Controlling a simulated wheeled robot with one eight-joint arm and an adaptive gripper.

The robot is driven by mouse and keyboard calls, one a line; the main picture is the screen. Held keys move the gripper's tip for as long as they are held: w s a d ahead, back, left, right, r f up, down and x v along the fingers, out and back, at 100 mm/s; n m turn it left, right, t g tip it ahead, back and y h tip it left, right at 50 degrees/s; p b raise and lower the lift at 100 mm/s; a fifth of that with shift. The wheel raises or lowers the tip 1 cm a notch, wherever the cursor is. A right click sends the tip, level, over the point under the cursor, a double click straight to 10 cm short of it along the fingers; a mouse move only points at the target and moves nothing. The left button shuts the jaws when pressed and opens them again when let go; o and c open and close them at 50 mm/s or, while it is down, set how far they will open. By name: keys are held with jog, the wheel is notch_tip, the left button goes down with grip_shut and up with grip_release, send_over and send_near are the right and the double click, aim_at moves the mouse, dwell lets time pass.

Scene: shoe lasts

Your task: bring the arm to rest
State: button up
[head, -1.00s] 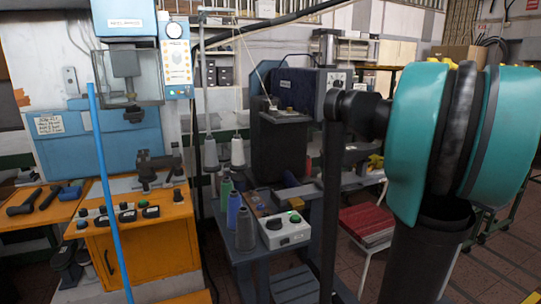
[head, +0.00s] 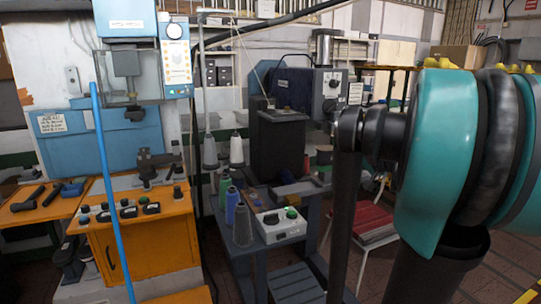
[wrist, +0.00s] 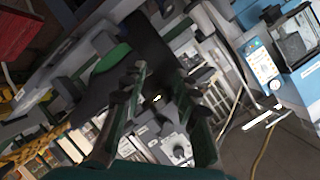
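My gripper (wrist: 160,88) shows in the wrist view, its two dark green fingers apart with nothing held between them. It is tilted in mid-air, and the room appears at a slant behind it. My arm, with teal and black links (head: 440,160), fills the right side of the head view, and a dark link hangs down from its joint. The gripper itself is hidden or out of the picture in the head view.
An orange bench (head: 150,240) with tools and a blue machine (head: 100,140) stand at left. A dark table (head: 238,258) holds thread spools (head: 243,226) and a white control box (head: 281,225). A red stool (head: 368,222) stands behind my arm. A blue pole (head: 108,180) slants in front.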

jog(key=s+a+f+n+g+h, duration=0.1)
jog(key=s+a+f+g, duration=0.1)
jog(key=s+a+f, duration=0.3)
jog(key=s+f+n+g+h, duration=0.1)
jog(key=s+f, duration=0.2)
jog(key=f, duration=0.4)
jog(key=s+a+f+n+g, duration=0.1)
jog(key=s+a+f+g, duration=0.1)
jog(key=s+a+f, duration=0.3)
jog(key=s+d+f+n+g+h, duration=0.1)
jog(key=s+d+f+h, duration=0.4)
jog(key=s+f, duration=0.6)
jog(key=shift+s+f+g, duration=0.15)
jog(key=shift+f+g, duration=0.5)
jog(key=shift+g, duration=0.15)
